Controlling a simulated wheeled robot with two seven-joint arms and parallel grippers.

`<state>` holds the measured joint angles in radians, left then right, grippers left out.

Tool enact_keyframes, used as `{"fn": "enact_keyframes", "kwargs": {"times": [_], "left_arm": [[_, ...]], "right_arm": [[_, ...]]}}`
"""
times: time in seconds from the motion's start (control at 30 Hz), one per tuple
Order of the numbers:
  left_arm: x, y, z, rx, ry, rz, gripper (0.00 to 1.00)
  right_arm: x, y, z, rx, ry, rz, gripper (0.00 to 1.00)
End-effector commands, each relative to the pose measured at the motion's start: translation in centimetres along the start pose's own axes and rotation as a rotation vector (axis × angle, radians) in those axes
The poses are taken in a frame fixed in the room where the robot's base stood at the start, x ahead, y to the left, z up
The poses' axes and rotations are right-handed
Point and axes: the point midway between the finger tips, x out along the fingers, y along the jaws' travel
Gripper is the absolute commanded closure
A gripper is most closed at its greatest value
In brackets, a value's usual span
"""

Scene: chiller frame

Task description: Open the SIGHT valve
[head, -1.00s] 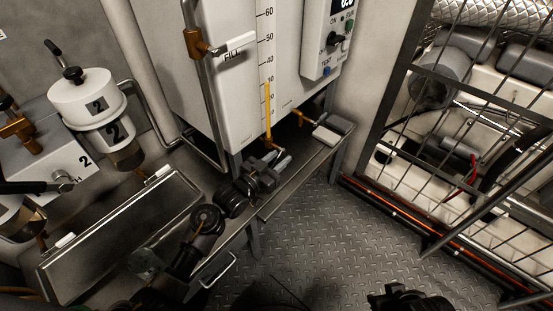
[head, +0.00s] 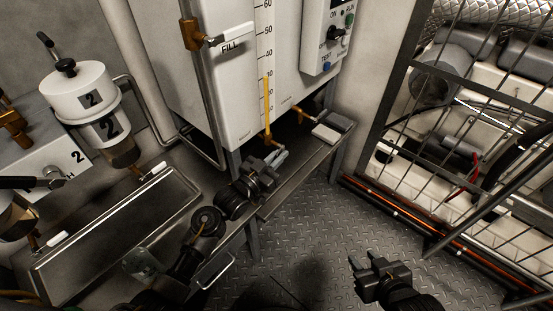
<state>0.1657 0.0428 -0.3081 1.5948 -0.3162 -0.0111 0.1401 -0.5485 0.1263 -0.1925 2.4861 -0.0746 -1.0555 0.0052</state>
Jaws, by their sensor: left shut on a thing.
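A white tank (head: 225,95) carries a sight tube with a yellow column (head: 267,100) beside a numbered scale. A small brass fitting (head: 268,138) sits at the foot of the tube; I take it as the SIGHT valve, though no such label is readable. My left gripper (head: 274,158) is just below this fitting, shut on what seems to be the valve's handle. The fingers hide most of the handle, so its angle cannot be told. My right gripper (head: 368,262) is open and empty above the floor, well away from the tank.
A FILL valve (head: 194,36) with a brass body is higher on the tank. A metal tray (head: 110,240) stands left, a wire cage (head: 470,130) right. The chequered floor (head: 320,225) is clear.

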Motion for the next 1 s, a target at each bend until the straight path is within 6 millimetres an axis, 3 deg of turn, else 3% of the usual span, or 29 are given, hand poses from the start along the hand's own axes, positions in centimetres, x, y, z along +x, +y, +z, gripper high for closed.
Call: {"fn": "enact_keyframes", "kwargs": {"times": [0.27,0.53,0.8,1.0], "left_arm": [[0.1,-0.2,0.6,0.001,0.094,-0.005,1.00],[0.4,-0.2,0.7,0.002,0.186,-0.005,1.00],[0.5,-0.2,0.6,0.003,0.245,-0.005,1.00],[0.5,-0.3,0.5,0.003,0.252,-0.006,1.00]], "right_arm": [[-0.1,-3.4,-6.6,-0.047,0.421,-0.089,0.64],[-3.3,-5.9,-11.8,-0.052,0.825,-0.170,0.64],[-6.6,-6.9,-14.2,-0.038,1.090,-0.217,0.64],[-7.1,-7.0,-14.5,-0.036,1.121,-0.222,0.64]]}}
